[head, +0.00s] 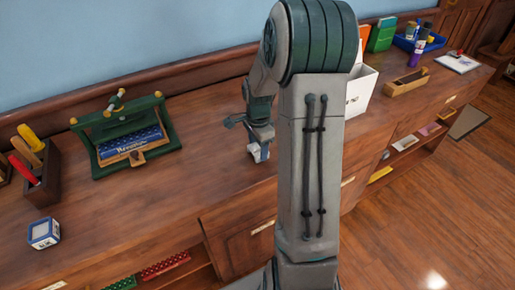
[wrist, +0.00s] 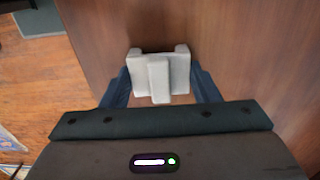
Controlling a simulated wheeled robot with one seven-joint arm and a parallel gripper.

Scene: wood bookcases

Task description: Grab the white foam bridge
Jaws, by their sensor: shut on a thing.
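The white foam bridge (wrist: 158,78) is in the wrist view, a pale block with raised ends and a bar down its middle. My gripper (wrist: 159,82) is shut on it, with one dark finger against each side. In the head view, my gripper (head: 258,152) is at the end of the arm over the wooden counter (head: 205,150), and a small pale part of the bridge shows at its tip. I cannot tell whether the bridge touches the counter. My arm hides part of the counter to the right.
A green frame (head: 122,135) with a blue block, a tool holder (head: 40,170) and a small blue-white cube (head: 44,233) stand at left. A white box (head: 361,90), a wooden tray (head: 406,82) and a blue bin (head: 420,42) stand at right. The counter around my gripper is clear.

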